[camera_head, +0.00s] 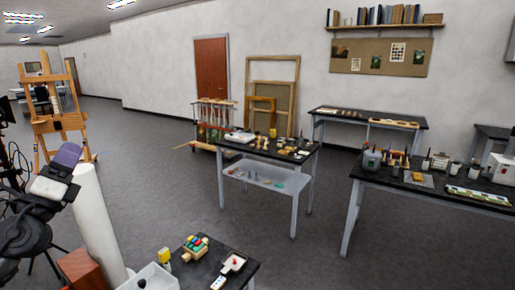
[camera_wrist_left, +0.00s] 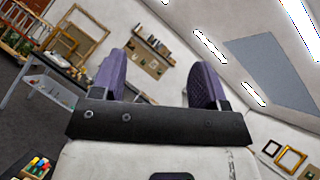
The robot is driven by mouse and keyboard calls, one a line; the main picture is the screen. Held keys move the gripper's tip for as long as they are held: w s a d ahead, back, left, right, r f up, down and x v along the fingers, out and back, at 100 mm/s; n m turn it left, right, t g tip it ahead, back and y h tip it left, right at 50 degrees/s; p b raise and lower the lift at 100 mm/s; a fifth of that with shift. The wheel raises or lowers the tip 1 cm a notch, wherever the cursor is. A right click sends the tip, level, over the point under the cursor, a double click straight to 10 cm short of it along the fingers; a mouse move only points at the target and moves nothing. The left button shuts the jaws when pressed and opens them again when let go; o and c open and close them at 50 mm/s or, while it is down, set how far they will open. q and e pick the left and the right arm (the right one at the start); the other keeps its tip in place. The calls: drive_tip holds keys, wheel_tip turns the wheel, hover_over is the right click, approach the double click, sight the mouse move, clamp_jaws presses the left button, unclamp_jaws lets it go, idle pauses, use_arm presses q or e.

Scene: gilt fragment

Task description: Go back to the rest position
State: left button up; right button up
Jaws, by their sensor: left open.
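My left gripper (camera_head: 67,154) is raised at the left edge of the head view, with a purple finger pointing up. In the left wrist view the left gripper (camera_wrist_left: 158,80) shows two purple ribbed fingers wide apart, with nothing between them. It is tilted and held in free air, well away from the tables. My right gripper is not in either view.
A small dark table (camera_head: 236,271) with a coloured block toy (camera_head: 195,247) and a white bin (camera_head: 150,277) stands close in front. Cluttered worktables (camera_head: 310,157) and (camera_head: 365,205) stand farther off. A wooden easel (camera_head: 57,123) is at the left. The middle floor is clear.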

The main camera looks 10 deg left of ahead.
use_arm(q)
drive_tip(key=s+d+f+n+g+y, duration=0.1)
drive_tip(key=s+d+f+n+g, duration=0.4)
drive_tip(key=f+n, duration=0.4)
drive_tip(key=s+d+f+n+g+y, duration=0.1)
drive_tip(key=s+d+f+n+g, duration=0.45)
drive_tip(key=f, duration=0.65)
drive_tip(key=s+d+f+n+g+y, duration=0.1)
drive_tip(key=s+d+f+n+g, duration=0.2)
drive_tip(key=d+f+n, duration=0.6)
drive_tip(key=s+d+f+n+g+h, duration=0.3)
drive_tip(key=s+f+g, duration=0.6)
drive_tip(key=s+f, duration=1.75)
wheel_tip(320, 180, up, 28)
drive_tip(key=d+p, duration=0.1)
drive_tip(key=p, duration=2.6)
drive_tip(key=shift+w+f+t+y, duration=0.15)
drive_tip(key=shift+w+t+y, duration=0.05)
drive_tip(key=shift+t+y, duration=0.15)
drive_tip(key=shift+c, duration=0.2)
